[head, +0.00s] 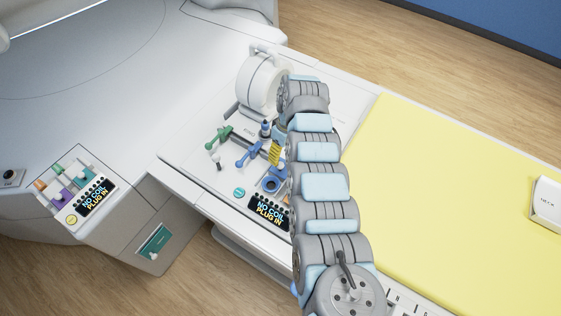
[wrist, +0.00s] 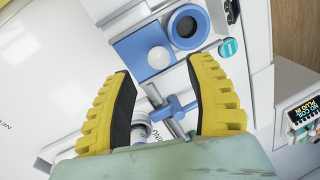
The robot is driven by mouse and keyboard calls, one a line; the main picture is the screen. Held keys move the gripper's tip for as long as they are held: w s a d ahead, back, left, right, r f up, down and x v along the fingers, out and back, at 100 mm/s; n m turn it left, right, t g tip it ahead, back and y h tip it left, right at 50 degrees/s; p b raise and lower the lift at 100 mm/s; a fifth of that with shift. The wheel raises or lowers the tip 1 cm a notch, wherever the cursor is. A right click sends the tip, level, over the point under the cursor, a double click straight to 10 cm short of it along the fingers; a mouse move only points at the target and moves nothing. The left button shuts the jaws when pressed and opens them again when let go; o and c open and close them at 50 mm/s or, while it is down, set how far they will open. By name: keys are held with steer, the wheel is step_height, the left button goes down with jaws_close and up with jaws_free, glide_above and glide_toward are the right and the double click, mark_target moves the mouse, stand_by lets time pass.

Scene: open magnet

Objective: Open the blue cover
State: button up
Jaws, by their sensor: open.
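In the wrist view, a blue square plate with a pale round patch (wrist: 128,45) looks like the blue cover. It lies beside a round blue socket (wrist: 187,27), whose dark hole is exposed. The socket also shows in the head view (head: 270,184). A blue T-shaped handle (wrist: 172,108) shows between my fingers in the wrist view, with a blue handle also in the head view (head: 248,154). My gripper (wrist: 163,66) is open, its yellow fingers apart with nothing held. In the head view, my gripper (head: 275,152) is just above the socket, partly hidden by my arm.
A green handle (head: 219,137) stands left of the blue one. A white round housing (head: 256,82) stands behind. A display panel (head: 268,210) is in front of the socket. The yellow table pad (head: 450,190) on the right is mostly clear.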

step_height(320, 180, up, 7)
steer(key=d, duration=0.1)
steer(key=shift+w, duration=0.45)
steer(key=shift+r, duration=0.1)
